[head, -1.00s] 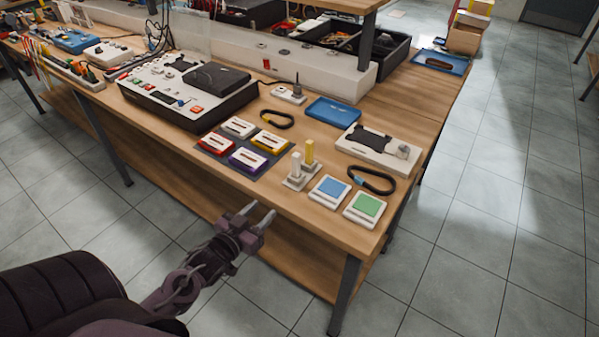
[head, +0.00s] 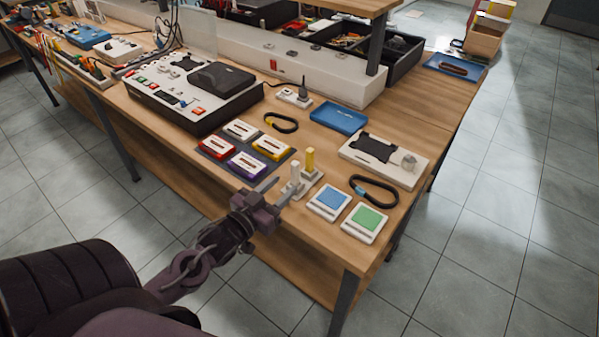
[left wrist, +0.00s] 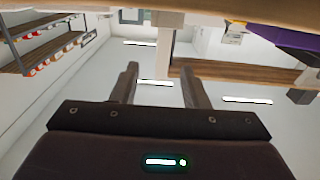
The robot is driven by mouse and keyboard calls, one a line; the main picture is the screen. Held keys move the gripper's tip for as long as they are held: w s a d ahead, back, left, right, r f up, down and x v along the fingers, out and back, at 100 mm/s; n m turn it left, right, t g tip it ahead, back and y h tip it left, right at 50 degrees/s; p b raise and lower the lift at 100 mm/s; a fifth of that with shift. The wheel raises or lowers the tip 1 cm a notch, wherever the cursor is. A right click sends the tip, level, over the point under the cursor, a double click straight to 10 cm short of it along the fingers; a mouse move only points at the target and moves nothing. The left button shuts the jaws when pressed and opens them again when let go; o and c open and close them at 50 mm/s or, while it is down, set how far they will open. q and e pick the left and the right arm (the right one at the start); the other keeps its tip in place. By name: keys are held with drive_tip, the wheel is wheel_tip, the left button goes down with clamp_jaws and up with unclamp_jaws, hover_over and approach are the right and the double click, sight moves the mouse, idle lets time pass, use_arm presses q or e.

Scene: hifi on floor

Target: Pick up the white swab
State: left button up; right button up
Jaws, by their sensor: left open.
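The white swab (head: 295,172) stands upright in a small pale holder near the table's front edge, beside a similar yellow swab (head: 310,160). My left gripper (head: 284,188) is open and empty at the front edge, its fingers pointing towards the white swab. Its fingertips overlap the holder's near side in the head view, so contact is hard to tell. The left wrist view looks upside down; there the white swab (left wrist: 159,48) shows between and beyond the two open fingers (left wrist: 160,80). My right gripper is not in view.
Red, white, yellow and purple blocks (head: 246,165) lie on a dark mat left of the swabs. Blue (head: 329,197) and green (head: 367,217) pads lie to the right, with a black loop (head: 373,190) behind. A black-and-white console (head: 193,90) stands further back on the wooden table.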

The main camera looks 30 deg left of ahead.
sight(293, 176)
use_arm(q)
drive_tip(key=shift+w+r, duration=0.1)
drive_tip(key=shift+w, duration=0.9)
drive_tip(key=shift+w+f+p, duration=0.15)
drive_tip(key=shift+w+p, duration=0.1)
drive_tip(key=shift+w, duration=0.95)
drive_tip(key=shift+w+f+p, duration=0.15)
drive_tip(key=shift+w+p, duration=0.1)
drive_tip(key=shift+w, duration=0.9)
drive_tip(key=shift+c, duration=0.3)
clamp_jaws()
